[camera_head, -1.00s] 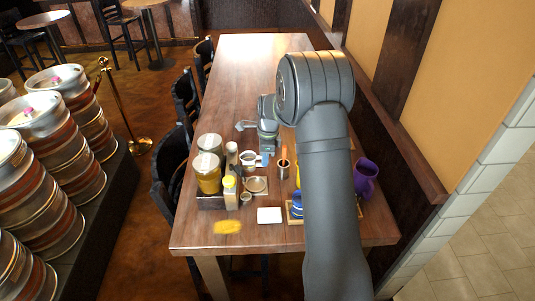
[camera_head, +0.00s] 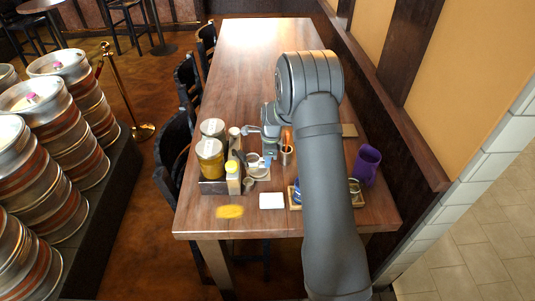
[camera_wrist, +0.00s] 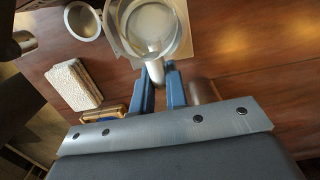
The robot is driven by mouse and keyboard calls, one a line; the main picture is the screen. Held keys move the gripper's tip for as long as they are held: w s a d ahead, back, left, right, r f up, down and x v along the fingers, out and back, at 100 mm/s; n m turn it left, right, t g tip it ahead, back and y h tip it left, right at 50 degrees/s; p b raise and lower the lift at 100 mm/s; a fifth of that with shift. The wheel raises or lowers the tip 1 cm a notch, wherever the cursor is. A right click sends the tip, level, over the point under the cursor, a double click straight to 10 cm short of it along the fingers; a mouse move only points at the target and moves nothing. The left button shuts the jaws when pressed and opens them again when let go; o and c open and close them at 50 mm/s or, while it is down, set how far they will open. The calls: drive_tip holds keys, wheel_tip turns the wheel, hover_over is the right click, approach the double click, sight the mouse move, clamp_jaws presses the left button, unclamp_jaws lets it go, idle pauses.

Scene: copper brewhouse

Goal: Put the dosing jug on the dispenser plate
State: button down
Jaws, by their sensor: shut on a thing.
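The dosing jug (camera_wrist: 150,28) is a pale grey round cup, seen from above in the wrist view. My gripper (camera_wrist: 158,76) is shut on its handle with two blue fingers. The dispenser plate (camera_wrist: 203,12) is a square, light metal plate showing around the jug's far and right sides. In the head view the jug (camera_head: 254,160) looks upright and over the plate (camera_head: 264,177), covering much of it. I cannot tell whether the jug touches the plate. My gripper (camera_head: 268,158) is partly hidden behind my arm there.
A caddy (camera_head: 213,187) with jars and bottles stands close left of the plate. A small metal bowl (camera_wrist: 83,20) is beside the plate. A copper-coloured cup (camera_head: 287,157) stands right, a white block (camera_head: 271,201) in front. A purple jug (camera_head: 367,165) is far right. The table's far end is clear.

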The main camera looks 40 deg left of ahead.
drive_tip(key=shift+f, duration=0.4)
drive_tip(key=shift+f, duration=0.25)
drive_tip(key=c, duration=1.3)
unclamp_jaws()
drive_tip(key=shift+c, duration=0.2)
drive_tip(key=shift+r, duration=0.15)
wheel_tip(320, 180, up, 17)
drive_tip(key=w+d, duration=0.1)
drive_tip(key=f, duration=1.1)
drive_tip(key=s+a+f, duration=0.1)
drive_tip(key=f, duration=0.5)
